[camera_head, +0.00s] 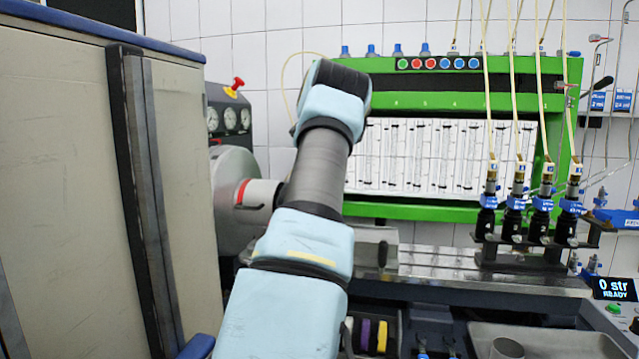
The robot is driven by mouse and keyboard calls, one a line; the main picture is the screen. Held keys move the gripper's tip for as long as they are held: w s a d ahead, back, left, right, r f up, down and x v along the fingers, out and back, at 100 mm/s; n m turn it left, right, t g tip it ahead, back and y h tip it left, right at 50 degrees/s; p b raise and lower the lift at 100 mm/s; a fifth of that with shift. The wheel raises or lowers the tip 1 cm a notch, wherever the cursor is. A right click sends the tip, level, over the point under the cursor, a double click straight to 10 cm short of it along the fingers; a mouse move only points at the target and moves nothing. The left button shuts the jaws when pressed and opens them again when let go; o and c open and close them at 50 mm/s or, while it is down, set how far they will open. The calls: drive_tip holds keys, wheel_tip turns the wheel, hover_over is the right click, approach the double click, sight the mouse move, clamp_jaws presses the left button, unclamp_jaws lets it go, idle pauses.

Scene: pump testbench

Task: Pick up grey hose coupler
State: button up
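A grey, round, hollow-looking part (507,348) sits in a grey metal tray (560,338) at the bottom right, cut off by the lower picture edge. It may be the grey hose coupler, but I cannot tell for sure. My light blue and grey arm rises from the bottom through the middle of the view. Its upper end stands in front of the green test bench. My gripper does not show, so I cannot see whether it holds anything.
The green test bench (470,101) stands at the back, with several hoses running to blue-black injectors (515,215) on a metal rail (470,275). A large beige cabinet (70,180) blocks the left. A display (613,288) reads "0 str READY". Black, purple and yellow rings (366,336) lie low.

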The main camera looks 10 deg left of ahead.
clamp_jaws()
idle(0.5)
